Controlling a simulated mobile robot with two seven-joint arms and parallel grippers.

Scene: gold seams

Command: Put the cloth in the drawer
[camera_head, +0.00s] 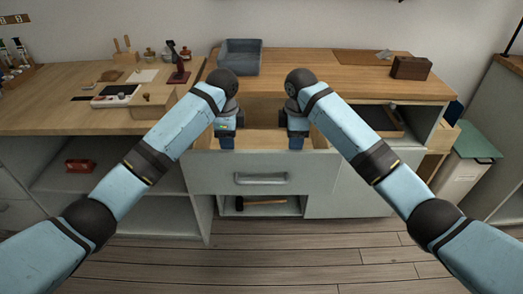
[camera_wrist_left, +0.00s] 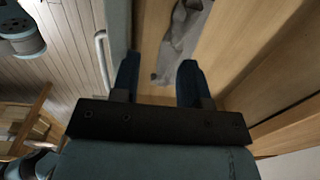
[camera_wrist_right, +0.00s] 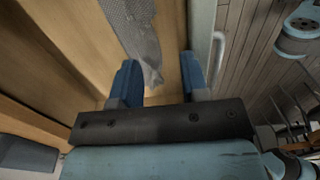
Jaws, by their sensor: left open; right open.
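The drawer (camera_head: 212,172) is pulled open below the back counter, with a pale front and a metal handle. A grey cloth (camera_wrist_left: 184,35) lies along the drawer's wooden floor in the left wrist view. It also shows in the right wrist view (camera_wrist_right: 138,32), with its end near the fingers. I cannot make the cloth out in the head view. My left gripper (camera_head: 227,144) points down into the drawer's left part, open and empty. My right gripper (camera_head: 297,144) points down into its right part, also open and empty. The cloth lies between the two grippers.
A grey tray (camera_head: 240,58) and a dark wooden box (camera_head: 410,68) stand on the counter behind. A hammer (camera_head: 262,202) lies on the shelf below the drawer. The left bench holds several tools and a small wooden box (camera_head: 153,102). The floor in front is clear.

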